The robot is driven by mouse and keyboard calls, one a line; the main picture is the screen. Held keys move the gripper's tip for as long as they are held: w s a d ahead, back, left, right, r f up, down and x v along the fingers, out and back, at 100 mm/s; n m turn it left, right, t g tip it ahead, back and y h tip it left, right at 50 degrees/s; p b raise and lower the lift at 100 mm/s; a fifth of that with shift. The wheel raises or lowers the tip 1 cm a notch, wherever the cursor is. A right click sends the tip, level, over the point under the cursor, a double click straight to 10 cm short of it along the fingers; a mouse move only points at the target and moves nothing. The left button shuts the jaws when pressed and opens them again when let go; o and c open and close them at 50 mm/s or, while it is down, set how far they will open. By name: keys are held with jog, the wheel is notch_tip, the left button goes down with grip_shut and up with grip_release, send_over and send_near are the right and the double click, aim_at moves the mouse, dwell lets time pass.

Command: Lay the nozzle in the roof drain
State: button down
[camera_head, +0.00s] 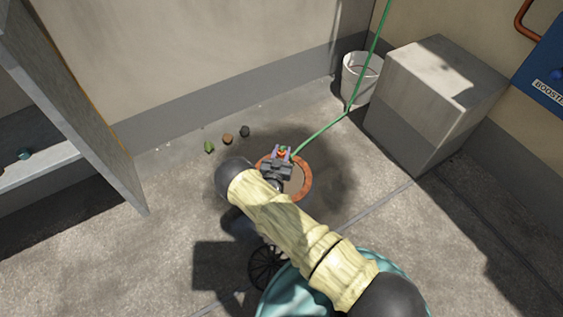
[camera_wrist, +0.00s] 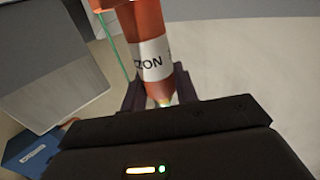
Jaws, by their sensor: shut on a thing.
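The nozzle (camera_head: 282,153) is orange with a white band and dark lettering, seen close up in the wrist view (camera_wrist: 151,52). My gripper (camera_head: 281,158) is shut on it; in the wrist view the two dark fingers (camera_wrist: 160,92) stand on either side of it. The roof drain (camera_head: 307,184) is a round opening with an orange-brown rim in the floor. In the head view my gripper and the nozzle overlap its upper left rim, and my wrist hides part of it. I cannot tell the nozzle's height above the drain.
A green hose (camera_head: 325,130) runs from the nozzle up past a white bucket (camera_head: 355,85). A concrete block (camera_head: 435,90) stands right of it. Three small lumps (camera_head: 228,139) lie left of the drain. A grey shelf unit (camera_head: 95,120) stands left. Floor right of the drain is clear.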

jog(key=shift+r, duration=0.1)
jog(key=shift+f+b, duration=1.2)
jog(key=shift+f, duration=0.7)
jog(key=shift+f, duration=0.25)
jog(key=c, duration=1.1)
grip_release()
jog(key=shift+r, duration=0.1)
